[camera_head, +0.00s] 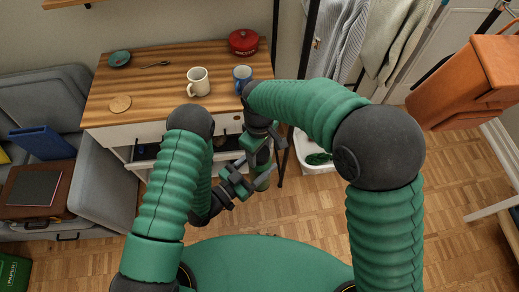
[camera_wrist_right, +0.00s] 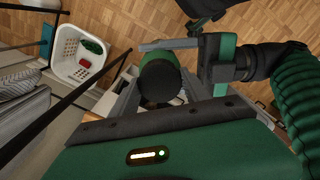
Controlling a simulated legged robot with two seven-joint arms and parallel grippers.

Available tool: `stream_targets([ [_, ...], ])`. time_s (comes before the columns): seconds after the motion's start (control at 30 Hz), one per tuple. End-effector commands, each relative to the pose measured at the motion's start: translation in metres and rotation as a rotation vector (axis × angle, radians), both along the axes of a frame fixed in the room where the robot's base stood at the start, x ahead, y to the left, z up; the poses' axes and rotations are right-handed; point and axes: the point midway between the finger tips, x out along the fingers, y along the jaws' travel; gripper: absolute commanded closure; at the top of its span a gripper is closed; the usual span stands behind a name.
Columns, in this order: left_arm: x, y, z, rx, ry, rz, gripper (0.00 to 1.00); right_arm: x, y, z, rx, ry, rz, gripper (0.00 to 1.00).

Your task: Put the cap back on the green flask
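The green flask (camera_wrist_right: 160,62) shows in the right wrist view with a dark rounded cap (camera_wrist_right: 156,86) at its near end, in line with it. Whether the cap is seated or only touching, I cannot tell. My right gripper (camera_wrist_right: 160,78) has its grey fingers on either side of the cap and appears shut on it. My left gripper (camera_wrist_right: 172,46) reaches across from the right with a finger along the flask's far side, and appears shut on the flask. In the head view, my right gripper (camera_head: 258,142) is above my left gripper (camera_head: 246,177); the flask (camera_head: 264,182) is partly hidden there.
The wooden desk (camera_head: 140,85) holds a cream mug (camera_head: 198,81), a blue mug (camera_head: 242,76), a red pot (camera_head: 243,41), a teal bowl (camera_head: 119,59) and a coaster (camera_head: 120,104). A white basket (camera_head: 318,168) stands on the floor. A grey sofa (camera_head: 105,185) is at left.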

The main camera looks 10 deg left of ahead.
Motion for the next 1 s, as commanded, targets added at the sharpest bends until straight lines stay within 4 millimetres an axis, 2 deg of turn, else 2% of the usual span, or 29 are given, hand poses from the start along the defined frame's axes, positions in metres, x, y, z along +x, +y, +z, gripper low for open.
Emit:
stream_targets([
  [0.03,0.0001,-0.0001,0.0011,-0.002,-0.002,0.0,1.0,0.0008,-0.0006,0.0004,0.0,-0.002,-0.001,0.66],
  [0.27,-0.0001,-0.0001,0.0011,-0.002,-0.002,0.0,1.0,0.0012,-0.0009,0.0006,0.0,-0.002,-0.001,0.95],
  [0.37,-0.0001,-0.0001,0.0011,-0.002,-0.002,0.0,1.0,0.0013,-0.0008,0.0006,-0.001,-0.003,-0.049,0.95],
  [0.53,-0.0001,0.0,0.0011,-0.002,-0.002,0.0,1.0,0.0015,-0.0009,0.0007,0.0,-0.005,-0.247,0.95],
  [0.77,-0.0001,0.0,0.001,-0.001,-0.002,0.0,1.0,0.0018,-0.0011,0.0007,0.0,-0.005,-0.257,0.95],
  [0.8,-0.0001,0.0,0.0009,-0.001,-0.002,0.0,1.0,0.0018,-0.0011,0.0007,0.0,-0.005,-0.257,0.43],
  [0.93,-0.0001,-0.0001,0.001,-0.002,-0.002,0.0,1.0,0.0015,-0.0009,0.0006,0.0,-0.005,-0.256,0.26],
  [1.0,-0.0001,-0.0001,0.001,-0.002,-0.002,0.0,1.0,0.0012,-0.0007,0.0006,0.001,-0.004,-0.255,0.25],
])
